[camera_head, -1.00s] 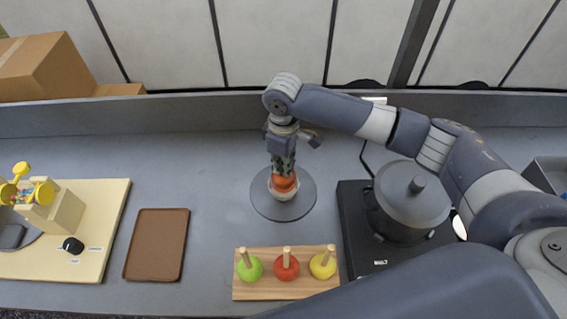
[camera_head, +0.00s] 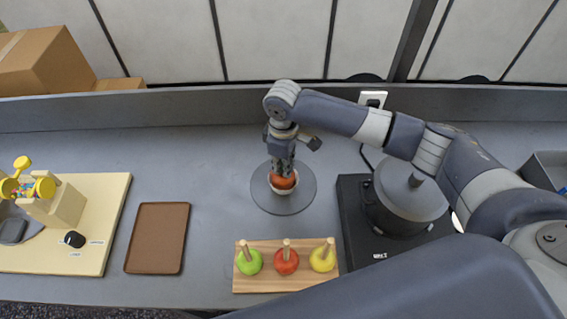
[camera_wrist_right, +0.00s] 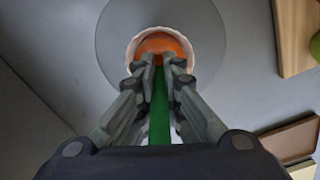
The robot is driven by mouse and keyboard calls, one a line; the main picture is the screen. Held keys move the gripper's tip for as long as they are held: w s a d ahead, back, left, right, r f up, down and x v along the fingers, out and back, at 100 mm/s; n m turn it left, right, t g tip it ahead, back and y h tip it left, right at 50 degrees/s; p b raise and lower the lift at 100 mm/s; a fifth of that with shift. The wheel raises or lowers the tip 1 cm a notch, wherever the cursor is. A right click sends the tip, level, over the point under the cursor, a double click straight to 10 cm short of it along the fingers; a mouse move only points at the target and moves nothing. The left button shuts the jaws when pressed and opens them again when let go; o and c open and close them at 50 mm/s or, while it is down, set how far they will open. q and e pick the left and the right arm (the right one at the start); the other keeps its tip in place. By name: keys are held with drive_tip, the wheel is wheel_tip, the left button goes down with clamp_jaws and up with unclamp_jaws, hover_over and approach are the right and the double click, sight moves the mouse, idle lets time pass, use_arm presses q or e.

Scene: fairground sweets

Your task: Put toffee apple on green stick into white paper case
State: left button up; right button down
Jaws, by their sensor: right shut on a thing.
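The toffee apple, orange-red on a green stick, sits inside the white paper case (camera_head: 284,190). In the right wrist view the apple (camera_wrist_right: 160,45) shows within the pleated rim of the case (camera_wrist_right: 133,48). The green stick (camera_wrist_right: 159,110) runs up between the fingers. My right gripper (camera_head: 283,172) is shut on the stick just above the apple, pointing down. The case stands on a round grey disc (camera_head: 285,209). How firmly the apple rests on the case bottom is hidden. My left gripper is not in view.
A wooden board (camera_head: 286,285) with green, red and yellow apples on plain sticks stands in front. A brown tray (camera_head: 157,238) lies to the left. A black hotplate with a grey pot (camera_head: 408,192) stands at the right. The counter left of the disc is clear.

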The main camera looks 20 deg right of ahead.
drive_tip(key=shift+f, duration=0.1)
drive_tip(key=c, duration=1.7)
unclamp_jaws()
drive_tip(key=shift+o, duration=0.2)
